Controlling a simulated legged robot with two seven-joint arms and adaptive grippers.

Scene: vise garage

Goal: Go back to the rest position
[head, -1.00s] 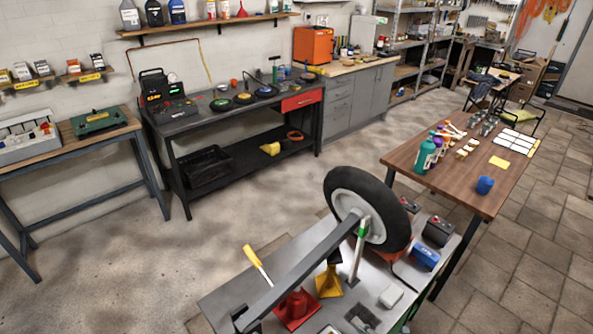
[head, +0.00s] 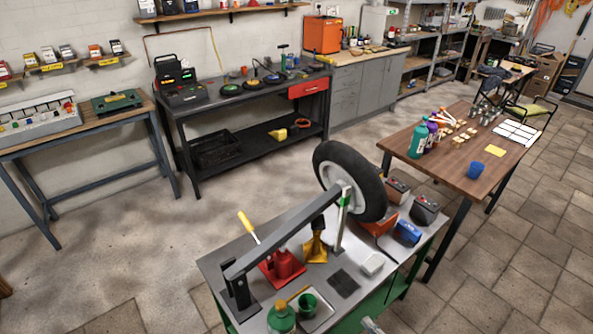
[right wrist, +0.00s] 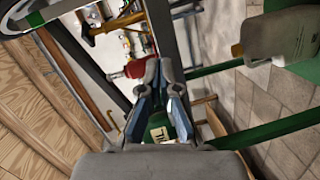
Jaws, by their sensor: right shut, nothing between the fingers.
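The tip of my right gripper (head: 371,325) just enters the bottom edge of the head view, by the front side of the green workbench (head: 228,262). In the right wrist view its two fingers (right wrist: 165,88) meet, shut and empty. A green bottle with a pale label (right wrist: 158,130) shows by the fingers there; I cannot tell its distance. My left gripper is in neither view.
The workbench carries a wheel (head: 351,178), a red jack (head: 283,264), a green cup (head: 306,303) and a green bottle (head: 281,318). A wooden table (head: 452,170) stands behind right. Open floor (head: 130,250) lies to the left.

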